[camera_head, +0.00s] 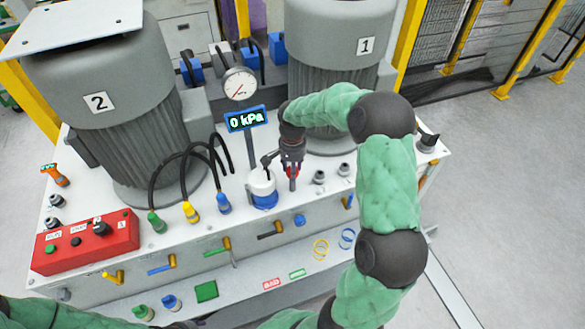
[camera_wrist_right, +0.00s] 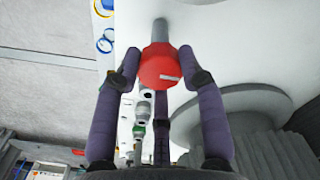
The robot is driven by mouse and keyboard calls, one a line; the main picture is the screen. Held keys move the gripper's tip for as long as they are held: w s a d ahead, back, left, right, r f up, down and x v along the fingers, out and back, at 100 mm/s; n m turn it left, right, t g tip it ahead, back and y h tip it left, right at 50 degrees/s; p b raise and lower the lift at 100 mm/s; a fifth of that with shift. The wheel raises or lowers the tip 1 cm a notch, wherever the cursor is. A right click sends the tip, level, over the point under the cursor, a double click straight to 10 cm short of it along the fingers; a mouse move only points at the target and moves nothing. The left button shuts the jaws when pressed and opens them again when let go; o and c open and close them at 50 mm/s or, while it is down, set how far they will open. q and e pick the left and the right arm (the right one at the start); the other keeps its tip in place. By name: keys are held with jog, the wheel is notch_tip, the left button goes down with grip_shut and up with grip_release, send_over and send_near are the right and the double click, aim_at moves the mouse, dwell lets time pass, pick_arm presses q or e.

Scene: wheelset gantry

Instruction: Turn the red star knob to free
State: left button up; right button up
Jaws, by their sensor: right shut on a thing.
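The red star knob (camera_wrist_right: 160,66) sits on a grey stem and carries a pale mark on its face in the right wrist view. My right gripper (camera_wrist_right: 160,85) has its purple fingers closed around the knob's rim, one on each side and one below. In the head view the right gripper (camera_head: 292,172) points down at the white bench top, just right of a white and blue cylinder (camera_head: 263,188). Little of the knob shows there; a red patch appears between the fingers. My left gripper is out of view; part of my left arm shows at the bottom left.
Two large grey motors, marked 2 (camera_head: 95,90) and 1 (camera_head: 340,45), stand behind. A gauge (camera_head: 239,84) and a 0 kPa display (camera_head: 247,119) rise left of the right gripper. A red control box (camera_head: 87,243) sits at front left. Hoses (camera_head: 190,150) arch nearby.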

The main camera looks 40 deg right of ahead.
jog(key=o, duration=1.1)
jog(key=shift+o, duration=0.2)
notch_tip(320, 180, up, 12)
jog(key=shift+f, duration=0.1)
